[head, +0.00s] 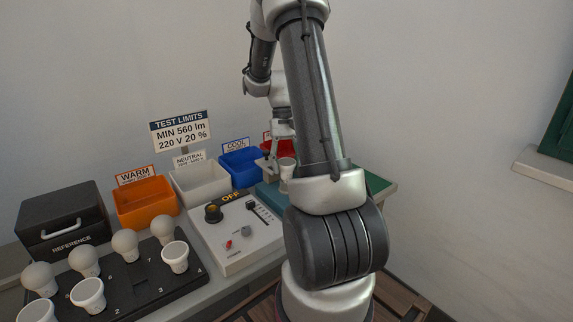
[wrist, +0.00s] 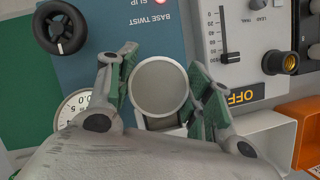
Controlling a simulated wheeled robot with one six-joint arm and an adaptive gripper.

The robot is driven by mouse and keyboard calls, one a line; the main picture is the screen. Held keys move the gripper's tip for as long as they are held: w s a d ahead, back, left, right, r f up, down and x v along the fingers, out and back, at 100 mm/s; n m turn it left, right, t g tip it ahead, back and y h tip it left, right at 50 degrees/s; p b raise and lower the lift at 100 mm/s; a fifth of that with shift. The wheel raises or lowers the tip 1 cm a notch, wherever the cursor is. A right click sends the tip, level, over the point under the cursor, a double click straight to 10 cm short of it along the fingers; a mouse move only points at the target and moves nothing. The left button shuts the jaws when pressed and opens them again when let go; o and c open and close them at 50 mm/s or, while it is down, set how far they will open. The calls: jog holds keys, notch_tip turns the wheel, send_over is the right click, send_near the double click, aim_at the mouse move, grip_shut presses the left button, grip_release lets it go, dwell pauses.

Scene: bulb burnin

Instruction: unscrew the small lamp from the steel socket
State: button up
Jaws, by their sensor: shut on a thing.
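A round, pale reflector lamp (wrist: 160,88) is between the two green-padded fingers of my gripper (wrist: 163,98) in the wrist view, with its flat grey face toward the camera. My gripper is shut on it. In the head view the white lamp (head: 287,167) is upright in my gripper (head: 284,150), over the teal "BASE TWIST" unit (wrist: 90,70). The lamp's base is hidden, so I cannot tell whether it sits in a socket. A brass socket (wrist: 290,62) on the control panel is empty. I cannot clearly make out a steel socket.
The control panel (head: 262,238) reads OFF and has a slider. Orange (head: 147,216), white (head: 190,196) and blue (head: 240,178) bins stand behind. A black rack (head: 150,284) with several lamps is at front left, near a black reference box (head: 62,215). A dial shows beside my left finger.

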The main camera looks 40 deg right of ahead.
jog(key=o, duration=0.9)
